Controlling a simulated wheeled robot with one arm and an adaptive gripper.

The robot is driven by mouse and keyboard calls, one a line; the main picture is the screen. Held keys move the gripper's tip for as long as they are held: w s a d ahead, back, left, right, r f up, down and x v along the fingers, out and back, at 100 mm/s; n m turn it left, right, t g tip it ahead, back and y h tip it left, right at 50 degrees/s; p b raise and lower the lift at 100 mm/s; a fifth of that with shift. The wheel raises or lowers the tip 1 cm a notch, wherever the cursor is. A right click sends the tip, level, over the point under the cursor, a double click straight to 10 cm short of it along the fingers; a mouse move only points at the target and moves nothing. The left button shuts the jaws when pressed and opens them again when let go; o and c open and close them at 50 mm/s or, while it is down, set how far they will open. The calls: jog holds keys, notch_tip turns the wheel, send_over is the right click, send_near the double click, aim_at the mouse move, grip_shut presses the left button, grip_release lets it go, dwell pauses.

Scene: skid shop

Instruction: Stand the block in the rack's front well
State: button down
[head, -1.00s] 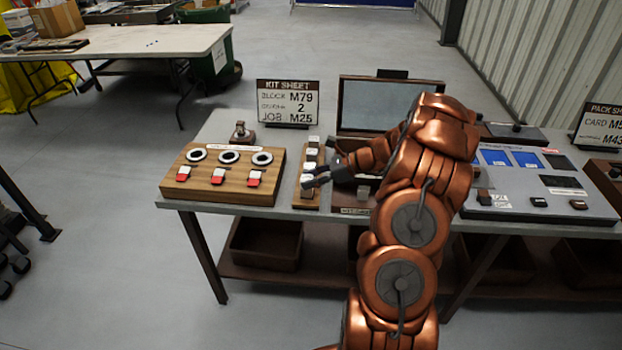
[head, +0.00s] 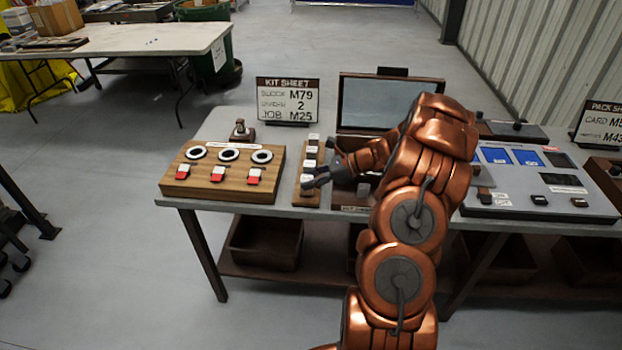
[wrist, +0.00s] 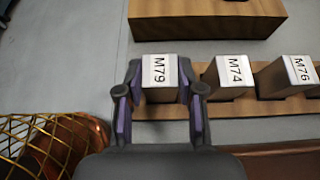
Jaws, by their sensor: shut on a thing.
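In the wrist view a pale block with the label M79 (wrist: 160,74) sits between the two fingers of my gripper (wrist: 160,100), which is shut on it. In the head view my gripper (head: 312,182) is at the front part of the narrow wooden block strip (head: 306,200). The M79 block is at the end of the row; I cannot tell whether it is lifted. Blocks M74 (wrist: 234,72) and M76 (wrist: 298,72) stand beside it in the wrist view. A dark tray with a label (head: 352,208) is right of the strip, partly hidden by my arm; I cannot tell if it is the rack.
The kit sheet sign (head: 288,101) reads block M79. A wooden board with rings and red-white pieces (head: 228,190) stands left of the strip. A dark-framed screen (head: 385,105) is behind, and a grey panel (head: 540,190) is at the right.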

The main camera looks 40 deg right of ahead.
jog(key=shift+f, duration=0.1)
jog(key=shift+c, duration=1.2)
grip_release()
jog(key=shift+r+p, duration=2.75)
jog(key=shift+r, duration=1.7)
